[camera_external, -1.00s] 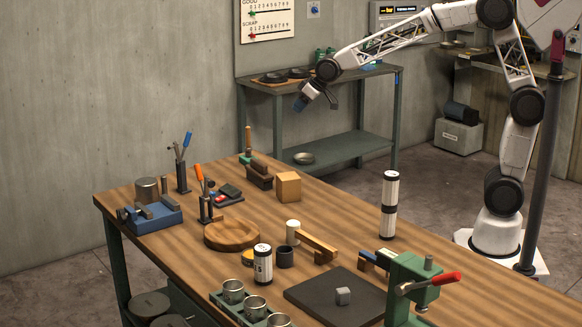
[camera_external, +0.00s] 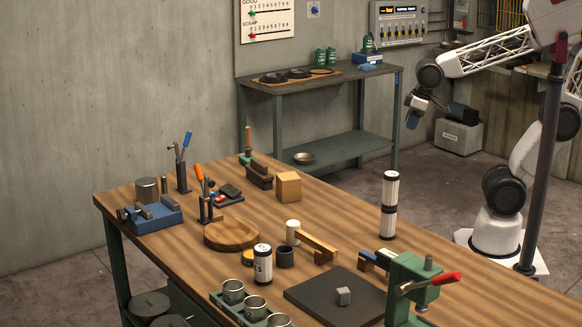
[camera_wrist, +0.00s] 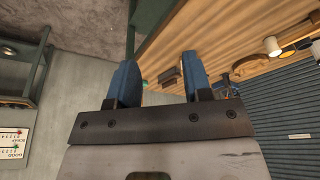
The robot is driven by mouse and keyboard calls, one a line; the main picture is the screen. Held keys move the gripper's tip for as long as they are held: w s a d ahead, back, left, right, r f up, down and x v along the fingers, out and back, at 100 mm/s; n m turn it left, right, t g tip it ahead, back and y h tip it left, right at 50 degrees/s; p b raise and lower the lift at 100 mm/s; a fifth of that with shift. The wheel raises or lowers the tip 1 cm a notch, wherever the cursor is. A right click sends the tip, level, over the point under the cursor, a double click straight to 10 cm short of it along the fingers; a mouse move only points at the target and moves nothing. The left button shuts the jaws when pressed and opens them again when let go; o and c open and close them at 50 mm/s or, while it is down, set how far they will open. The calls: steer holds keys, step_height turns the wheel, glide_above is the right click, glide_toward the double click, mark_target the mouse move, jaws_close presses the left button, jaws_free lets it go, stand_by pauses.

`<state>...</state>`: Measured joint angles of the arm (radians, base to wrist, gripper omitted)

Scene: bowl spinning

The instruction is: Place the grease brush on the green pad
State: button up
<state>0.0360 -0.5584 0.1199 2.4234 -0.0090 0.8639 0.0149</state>
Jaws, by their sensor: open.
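A slim upright wooden handle (camera_external: 248,138), which looks like the grease brush, stands at the far corner of the workbench. A small green patch (camera_external: 246,158) shows at its foot; it may be the green pad, and I cannot tell whether they touch. My gripper (camera_external: 412,115) is in the air beyond the bench, well to the right of the handle, and holds nothing. In the wrist view my gripper (camera_wrist: 161,82) shows two blue fingers spread apart with nothing between them.
Near the handle are a dark brown block (camera_external: 258,180) and a tan block (camera_external: 288,187). A white-and-black cylinder stack (camera_external: 389,205) stands at the bench's right side. A green shelf table (camera_external: 340,80) stands behind. Open floor lies between my gripper and the bench.

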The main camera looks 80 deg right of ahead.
steer(key=s+a+f, duration=0.1)
steer(key=s+f, duration=0.1)
steer(key=s, duration=0.4)
steer(key=shift+s+g, duration=0.4)
steer(key=shift+f, duration=0.1)
stand_by(0.7)
